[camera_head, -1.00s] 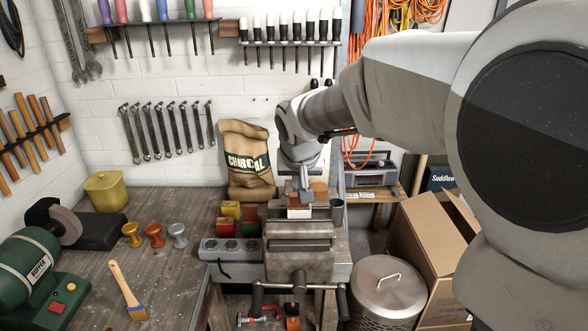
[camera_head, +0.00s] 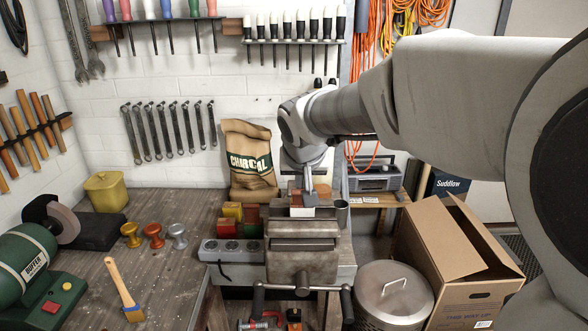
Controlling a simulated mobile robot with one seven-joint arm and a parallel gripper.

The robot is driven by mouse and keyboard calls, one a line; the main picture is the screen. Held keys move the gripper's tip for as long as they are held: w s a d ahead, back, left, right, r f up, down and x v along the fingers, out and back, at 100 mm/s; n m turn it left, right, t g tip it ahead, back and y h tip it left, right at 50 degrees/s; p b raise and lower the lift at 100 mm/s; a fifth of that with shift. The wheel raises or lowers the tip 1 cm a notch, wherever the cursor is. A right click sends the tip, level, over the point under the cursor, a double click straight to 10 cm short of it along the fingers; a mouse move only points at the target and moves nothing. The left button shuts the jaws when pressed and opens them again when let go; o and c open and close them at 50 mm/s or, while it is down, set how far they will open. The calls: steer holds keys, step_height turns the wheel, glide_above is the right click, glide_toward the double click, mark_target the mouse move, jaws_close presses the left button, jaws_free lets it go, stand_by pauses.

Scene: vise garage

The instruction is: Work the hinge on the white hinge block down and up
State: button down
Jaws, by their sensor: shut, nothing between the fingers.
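The white hinge block (camera_head: 297,212) sits at the top of the vise (camera_head: 303,243), in the middle of the view. It is small, and an orange-brown part shows just above it. My gripper (camera_head: 309,197) points down at the block's right side, shut and with nothing in it. The fingertips are at or very close to the block; I cannot tell whether they touch it. The hinge's angle is too small and too covered by my gripper to make out.
A charcoal bag (camera_head: 249,160) stands behind the vise. Red, yellow and green blocks (camera_head: 232,211) and a power strip (camera_head: 231,249) are to its left. A cardboard box (camera_head: 455,255) and a lidded metal bin (camera_head: 391,295) stand at the right.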

steer(key=shift+s+f+b, duration=0.1)
steer(key=shift+f+b, duration=0.2)
steer(key=shift+b, duration=0.1)
steer(key=f+t+b, duration=0.1)
steer(key=b, duration=0.4)
steer(key=shift+s+b, duration=0.35)
steer(key=shift+s, duration=0.05)
steer(key=t+b, duration=0.1)
steer(key=b, duration=0.3)
steer(key=s+t+b, duration=0.1)
steer(key=b, duration=0.4)
steer(key=s+f+t+b, duration=0.1)
steer(key=b, duration=0.3)
steer(key=shift+t+b, duration=0.4)
steer(key=shift+s+b, duration=0.25)
steer(key=shift+b, duration=0.25)
steer(key=shift+w, duration=0.1)
